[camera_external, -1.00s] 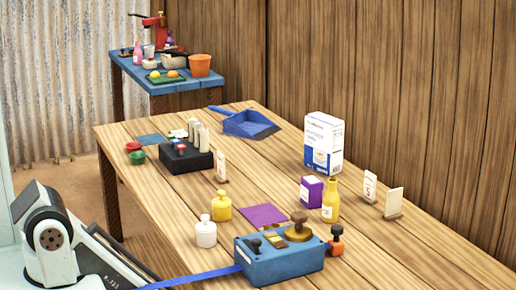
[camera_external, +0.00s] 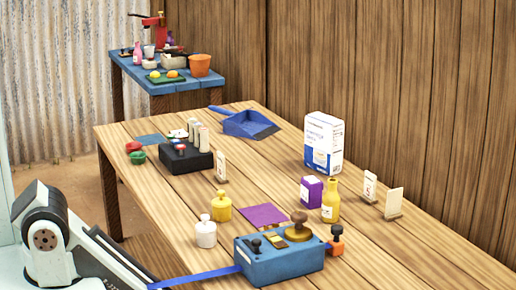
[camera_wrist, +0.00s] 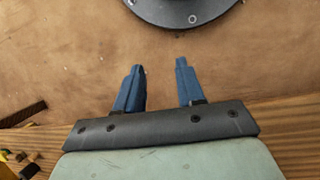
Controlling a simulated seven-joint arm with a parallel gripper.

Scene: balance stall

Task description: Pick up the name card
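Three small upright cards stand on the wooden table in the external view. One card (camera_external: 221,166) is beside the black box, one (camera_external: 370,186) with marks on it is at the right, and a plainer card (camera_external: 394,203) stands just right of that. I cannot tell which is the name card. My gripper (camera_wrist: 160,64) shows in the wrist view with its two blue fingers apart and nothing between them. The gripper is outside the external view, and no card shows in the wrist view.
The wooden table (camera_external: 420,248) also holds a blue box (camera_external: 283,265), a black box (camera_external: 176,159), a yellow bottle (camera_external: 330,203), a purple box (camera_external: 311,190), a white carton (camera_external: 323,143) and a blue dustpan (camera_external: 247,124). A blue side table (camera_external: 185,87) stands behind.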

